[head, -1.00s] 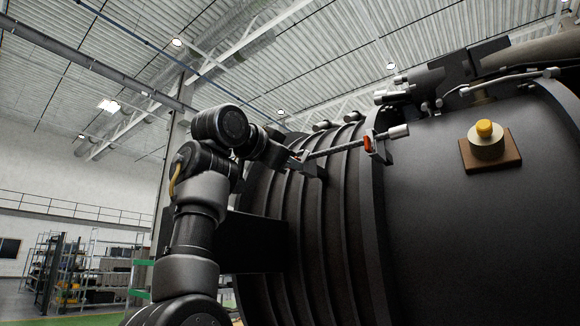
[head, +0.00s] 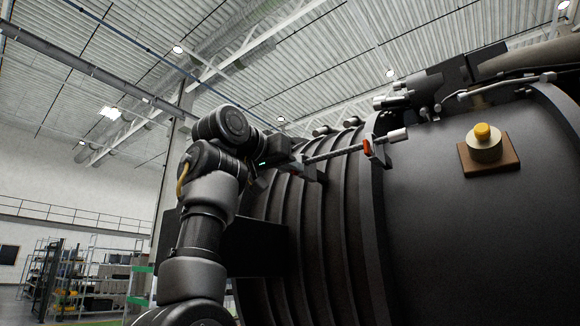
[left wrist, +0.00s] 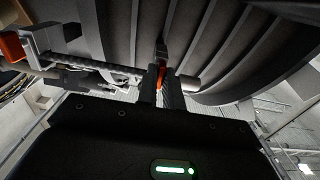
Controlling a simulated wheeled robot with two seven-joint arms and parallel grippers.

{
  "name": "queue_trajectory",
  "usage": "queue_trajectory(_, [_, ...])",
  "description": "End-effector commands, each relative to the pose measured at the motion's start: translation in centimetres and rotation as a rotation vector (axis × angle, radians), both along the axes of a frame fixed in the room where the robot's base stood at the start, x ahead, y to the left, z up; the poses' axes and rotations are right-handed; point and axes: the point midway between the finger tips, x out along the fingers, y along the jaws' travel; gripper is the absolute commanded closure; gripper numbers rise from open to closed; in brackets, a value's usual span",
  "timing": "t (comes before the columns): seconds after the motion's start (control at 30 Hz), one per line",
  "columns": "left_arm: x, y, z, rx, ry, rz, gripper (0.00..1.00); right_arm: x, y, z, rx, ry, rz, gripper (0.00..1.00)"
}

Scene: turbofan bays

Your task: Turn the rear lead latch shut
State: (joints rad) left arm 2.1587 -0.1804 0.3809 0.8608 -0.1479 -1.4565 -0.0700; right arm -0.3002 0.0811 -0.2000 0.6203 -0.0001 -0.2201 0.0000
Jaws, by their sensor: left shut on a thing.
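The rear lead latch (left wrist: 162,77) shows as a small orange handle between the fingertips of my left gripper (left wrist: 161,88) in the left wrist view. The fingers are shut on it, beside a grey cylindrical lead end. In the head view my left gripper (head: 299,162) is at the near end of the braided lead (head: 335,153), over the ribbed casing. The latch is hidden there by the gripper. A second orange latch (head: 367,147) sits in a bracket at the lead's other end. It also shows at the left wrist view's left edge (left wrist: 12,46). My right gripper is out of view.
The large dark engine casing (head: 450,230) fills the right side, with raised ribs close under my gripper. A yellow-capped plug (head: 484,141) stands on a brown plate. Pipes and fittings (head: 440,95) run along the top. Open room lies at the left, before distant shelves.

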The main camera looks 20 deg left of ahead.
Motion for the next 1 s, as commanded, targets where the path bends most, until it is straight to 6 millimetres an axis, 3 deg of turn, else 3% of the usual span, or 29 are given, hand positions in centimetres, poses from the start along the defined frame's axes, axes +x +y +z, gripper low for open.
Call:
queue_trajectory(0.47, [0.02, -0.03, -0.03, -0.015, 0.007, -0.001, 1.0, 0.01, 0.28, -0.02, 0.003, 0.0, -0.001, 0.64])
queue_trajectory(0.5, [0.02, -0.03, -0.03, -0.015, 0.007, -0.001, 0.89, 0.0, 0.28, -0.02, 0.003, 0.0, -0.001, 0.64])
queue_trajectory(0.67, [0.01, -0.03, -0.02, -0.014, 0.006, 0.0, 0.7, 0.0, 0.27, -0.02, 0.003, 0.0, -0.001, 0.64])
queue_trajectory(1.0, [-0.45, 0.17, -0.09, -0.013, 0.003, 0.0, 0.7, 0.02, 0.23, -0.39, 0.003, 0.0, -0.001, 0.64])
